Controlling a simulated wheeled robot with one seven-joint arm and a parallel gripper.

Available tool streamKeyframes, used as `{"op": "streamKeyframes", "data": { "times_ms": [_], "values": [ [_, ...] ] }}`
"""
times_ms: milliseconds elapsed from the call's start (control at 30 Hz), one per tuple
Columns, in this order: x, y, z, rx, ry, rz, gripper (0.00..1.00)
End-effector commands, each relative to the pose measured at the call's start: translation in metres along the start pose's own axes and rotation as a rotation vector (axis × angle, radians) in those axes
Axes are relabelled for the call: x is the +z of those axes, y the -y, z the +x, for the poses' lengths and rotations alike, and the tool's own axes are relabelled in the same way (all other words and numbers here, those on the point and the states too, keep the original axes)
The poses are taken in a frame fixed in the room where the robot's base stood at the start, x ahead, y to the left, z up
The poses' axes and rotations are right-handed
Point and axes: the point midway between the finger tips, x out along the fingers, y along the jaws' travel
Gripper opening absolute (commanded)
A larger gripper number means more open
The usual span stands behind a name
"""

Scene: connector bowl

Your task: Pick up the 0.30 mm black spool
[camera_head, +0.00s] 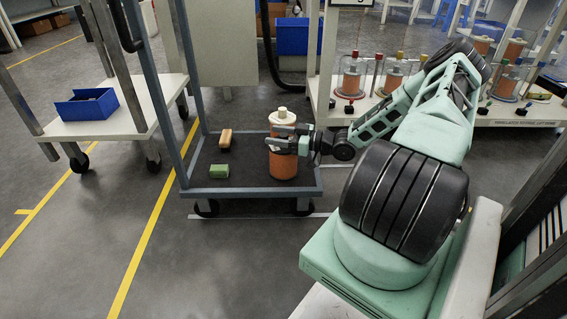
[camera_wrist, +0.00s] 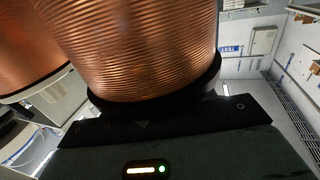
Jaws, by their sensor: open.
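A copper-coloured spool (camera_head: 284,167) stands upright on the dark deck of a small cart, with a pale core end on top. My gripper (camera_head: 286,140) is at its upper part, its grey fingers level and open; whether they touch it I cannot tell. In the wrist view a copper-wound spool (camera_wrist: 140,50) with a black flange (camera_wrist: 155,105) fills the middle, close to my gripper's dark body. A second copper spool (camera_wrist: 28,50) with a pale-edged flange shows at the left there. The fingertips are hidden in that view. No size label is readable.
The cart (camera_head: 250,192) has a blue-grey upright frame on its left. A green block (camera_head: 219,172) and a tan block (camera_head: 226,138) lie on its deck. More spools stand on a white rack (camera_head: 480,112) behind. A blue bin (camera_head: 87,104) sits on a cart at left.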

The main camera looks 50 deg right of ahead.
Motion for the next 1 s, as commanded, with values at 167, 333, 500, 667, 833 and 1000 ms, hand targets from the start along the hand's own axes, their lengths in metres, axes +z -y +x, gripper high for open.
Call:
{"op": "streamKeyframes", "data": {
  "times_ms": [167, 333, 500, 667, 833, 1000],
  "values": [
    [-0.0008, 0.0002, 0.0008, 0.0, 0.0, 0.0, 0.54],
    [-0.0007, 0.0002, 0.0006, 0.0, 0.0, 0.001, 0.18],
    [-0.0006, 0.0, 0.0005, 0.0, 0.0, 0.001, 0.0],
    [-0.0005, -0.0001, 0.0004, 0.001, 0.0, 0.001, 0.0],
    [-0.0004, -0.0002, 0.0003, 0.001, 0.0, 0.001, 0.0],
    [-0.0003, -0.0003, 0.0002, 0.001, 0.0, 0.001, 0.0]
  ]
}}
